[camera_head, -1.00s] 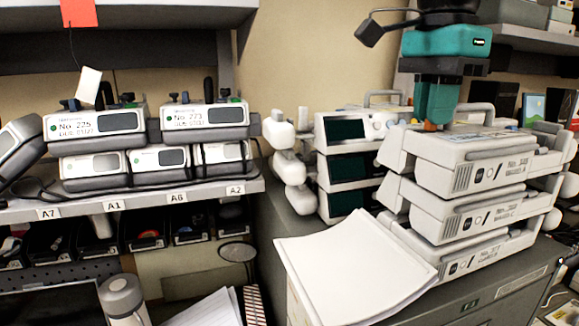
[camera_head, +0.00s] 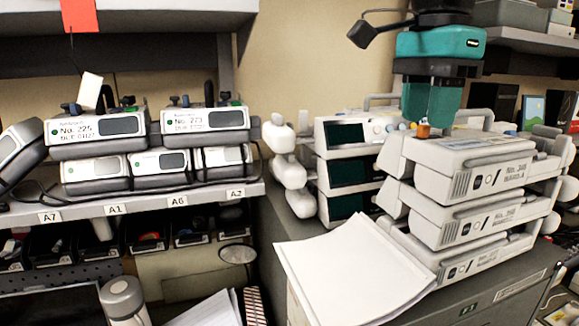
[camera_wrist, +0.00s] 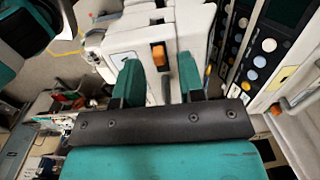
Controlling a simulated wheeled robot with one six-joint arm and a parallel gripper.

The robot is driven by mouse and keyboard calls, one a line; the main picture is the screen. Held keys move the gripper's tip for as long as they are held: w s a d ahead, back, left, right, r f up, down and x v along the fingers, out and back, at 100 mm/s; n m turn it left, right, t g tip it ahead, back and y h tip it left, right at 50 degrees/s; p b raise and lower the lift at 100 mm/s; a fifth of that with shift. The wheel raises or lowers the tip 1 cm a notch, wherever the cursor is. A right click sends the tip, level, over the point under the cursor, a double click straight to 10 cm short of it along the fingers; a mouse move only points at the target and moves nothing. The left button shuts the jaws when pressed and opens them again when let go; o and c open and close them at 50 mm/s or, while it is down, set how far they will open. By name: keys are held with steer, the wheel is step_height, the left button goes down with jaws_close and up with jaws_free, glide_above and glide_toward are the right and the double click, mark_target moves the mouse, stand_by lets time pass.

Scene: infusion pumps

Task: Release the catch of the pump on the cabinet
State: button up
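The top pump (camera_head: 480,160) of a white stack sits on the grey cabinet (camera_head: 530,275) at the right. Its orange catch (camera_head: 423,130) shows at the rear left of its top. In the wrist view the catch (camera_wrist: 158,55) stands upright on the white housing, beyond the gap between my fingertips. My gripper (camera_head: 430,118) has teal fingers pointing down, close above and behind the catch. In the wrist view my gripper (camera_wrist: 158,75) is open with nothing between its fingers. I cannot tell whether the fingers touch the pump.
Dark-screened pumps (camera_head: 347,132) are stacked just left of the white stack. A pile of paper (camera_head: 350,265) lies in front. A shelf (camera_head: 150,207) with labelled pumps is at the left. Another shelf (camera_head: 530,40) is at the upper right.

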step_height(320, 180, up, 2)
steer(key=shift+r+p, duration=0.25)
steer(key=shift+p, duration=0.65)
steer(key=shift+r+b, duration=0.3)
steer(key=shift+r, duration=1.6)
